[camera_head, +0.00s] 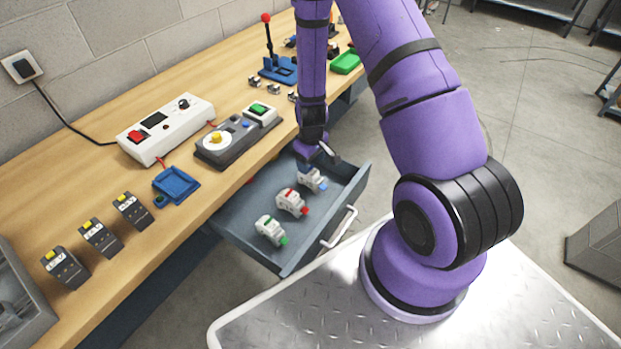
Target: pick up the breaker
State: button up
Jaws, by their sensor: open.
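Three white breaker-like pieces lie in a row in the open grey drawer (235,227). The near one has a green lever (270,230), the middle one a red lever (291,202), and the far one a blue lever (312,180). My gripper (318,158) points down into the drawer, close above the far blue-levered piece. It is open, and nothing shows held in it. Whether its fingers touch that piece I cannot tell, as the gripper is small and partly hidden by its own wrist.
The drawer's front wall and handle (340,227) stick out from the wooden bench (95,180). On the bench are a white power box (165,128), a grey device (235,138), a blue tray (176,184) and several dark blocks (100,237). The floor on the right is mostly clear.

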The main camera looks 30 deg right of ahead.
aim_at(310, 178)
jog(key=shift+a+f, duration=0.15)
jog(key=shift+f, duration=2.5)
jog(key=shift+c, duration=0.5)
jog(key=c, duration=1)
